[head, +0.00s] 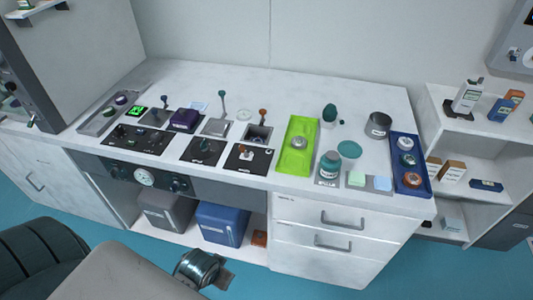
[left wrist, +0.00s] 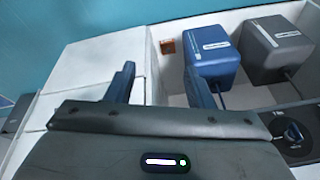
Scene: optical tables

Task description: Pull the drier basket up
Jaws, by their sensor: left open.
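I cannot tell for sure which fitting is the drier basket. Two upright rods rise from the middle of the bench: an orange-knobbed rod (head: 262,113) over a square dark well (head: 258,133), and a teal-knobbed rod (head: 223,104) at a grey plate (head: 216,127). My left gripper shows in the left wrist view (left wrist: 160,86) with two dark blue fingers apart and nothing between them. My left arm is low in front of the bench in the head view, away from both rods. My right gripper is not in view.
The bench (head: 270,84) also holds black control panels, a green tray (head: 284,160), a teal jar (head: 330,165), a metal pot (head: 379,125) and a blue tray (head: 425,188). Below are a blue box (head: 222,223) and a grey box (head: 167,211), beside white drawers (head: 340,215).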

